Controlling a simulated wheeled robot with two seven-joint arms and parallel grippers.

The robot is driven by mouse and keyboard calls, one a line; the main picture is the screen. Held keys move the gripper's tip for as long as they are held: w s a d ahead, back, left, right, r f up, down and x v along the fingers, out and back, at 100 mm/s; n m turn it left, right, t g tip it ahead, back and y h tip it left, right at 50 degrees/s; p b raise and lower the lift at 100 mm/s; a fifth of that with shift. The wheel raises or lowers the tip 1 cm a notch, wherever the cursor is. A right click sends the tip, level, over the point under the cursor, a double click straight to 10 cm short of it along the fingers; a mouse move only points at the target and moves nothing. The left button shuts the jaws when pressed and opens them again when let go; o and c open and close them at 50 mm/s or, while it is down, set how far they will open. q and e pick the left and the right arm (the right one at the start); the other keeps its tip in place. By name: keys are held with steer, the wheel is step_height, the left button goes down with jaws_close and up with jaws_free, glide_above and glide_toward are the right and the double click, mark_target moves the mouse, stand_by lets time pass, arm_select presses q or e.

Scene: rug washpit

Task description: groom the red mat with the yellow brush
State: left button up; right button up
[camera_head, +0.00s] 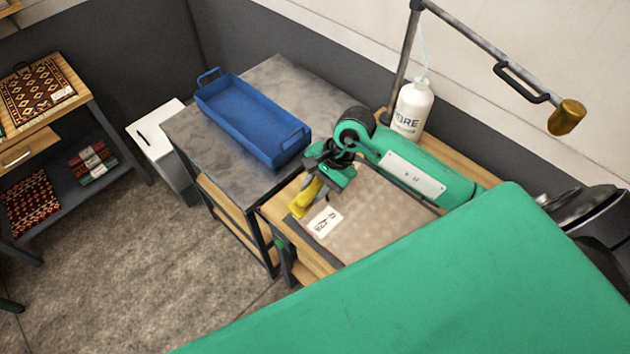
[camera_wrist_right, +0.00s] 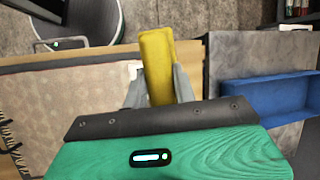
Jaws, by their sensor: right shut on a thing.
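The yellow brush (camera_head: 304,197) is held in my right gripper (camera_head: 322,180), above the left end of the wooden bench. In the right wrist view the brush (camera_wrist_right: 157,60) stands out between the two grey fingers (camera_wrist_right: 160,92), which are shut on it. A flat mat (camera_head: 385,212) lies on the bench beside the brush; it looks pale brownish pink rather than clearly red. Its dark fringe shows at the left of the right wrist view (camera_wrist_right: 50,115). I cannot tell whether the brush touches the mat. My left gripper is not in view.
A white card (camera_head: 323,221) lies at the mat's left edge. A blue tray (camera_head: 237,118) sits on the grey table (camera_head: 190,125) adjoining the bench. A white bottle (camera_head: 412,106) and a lamp post (camera_head: 400,65) stand behind. Shelves with rugs (camera_head: 30,205) are at far left.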

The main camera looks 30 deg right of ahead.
steer(key=shift+d+m, duration=0.15)
steer(key=shift+m, duration=0.35)
steer(key=shift+f+t, duration=0.25)
steer(key=shift+t, duration=0.05)
steer(key=shift+f+b, duration=0.9)
steer(key=shift+f, duration=1.4)
